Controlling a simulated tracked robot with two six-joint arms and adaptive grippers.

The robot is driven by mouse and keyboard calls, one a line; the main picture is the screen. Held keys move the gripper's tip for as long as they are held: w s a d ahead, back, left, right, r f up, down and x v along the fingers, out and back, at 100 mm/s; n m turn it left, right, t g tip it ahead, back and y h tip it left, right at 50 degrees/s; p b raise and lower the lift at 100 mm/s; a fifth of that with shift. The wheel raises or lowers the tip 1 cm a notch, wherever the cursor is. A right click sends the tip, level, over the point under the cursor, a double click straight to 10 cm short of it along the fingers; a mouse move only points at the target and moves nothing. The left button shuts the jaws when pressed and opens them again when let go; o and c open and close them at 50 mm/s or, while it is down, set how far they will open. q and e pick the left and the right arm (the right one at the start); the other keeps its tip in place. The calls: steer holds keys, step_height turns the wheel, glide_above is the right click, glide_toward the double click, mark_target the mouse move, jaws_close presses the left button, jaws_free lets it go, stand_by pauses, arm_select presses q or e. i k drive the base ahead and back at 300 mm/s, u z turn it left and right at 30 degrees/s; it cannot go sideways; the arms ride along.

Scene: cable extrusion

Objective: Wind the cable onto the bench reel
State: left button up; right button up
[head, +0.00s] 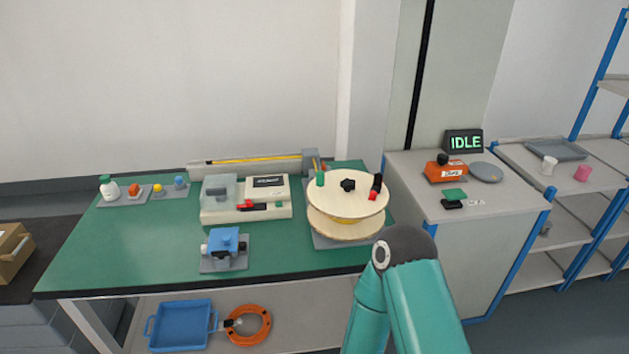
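The bench reel (335,203) stands at the right end of the green bench, with two pale round flanges. A black knob (348,185) is at its centre, a green peg (320,179) at its left rim and a red-and-black piece (375,187) at its right rim. A little yellow (347,221) shows between the flanges; I cannot tell how much cable is on it. A yellow cable-like line (255,160) runs along the grey trough (200,171) behind. My teal arm rises in front, just below the reel. Neither gripper is in view.
A white device (270,190) and a blue clamp-like fixture (226,241) stand left of the reel on the bench (130,250). Small bottles and knobs sit far left. An IDLE display (463,142) stands on the right cabinet. A blue tray (180,325) and orange ring (262,325) lie below.

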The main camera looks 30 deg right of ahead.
mark_target(337, 214)
steer(key=z, duration=1.9)
steer(key=i, duration=0.1)
steer(key=u, duration=3.2)
steer(key=k, duration=1.1)
steer(key=z, duration=1.4)
steer(key=i, duration=1.2)
steer(key=z, duration=0.1)
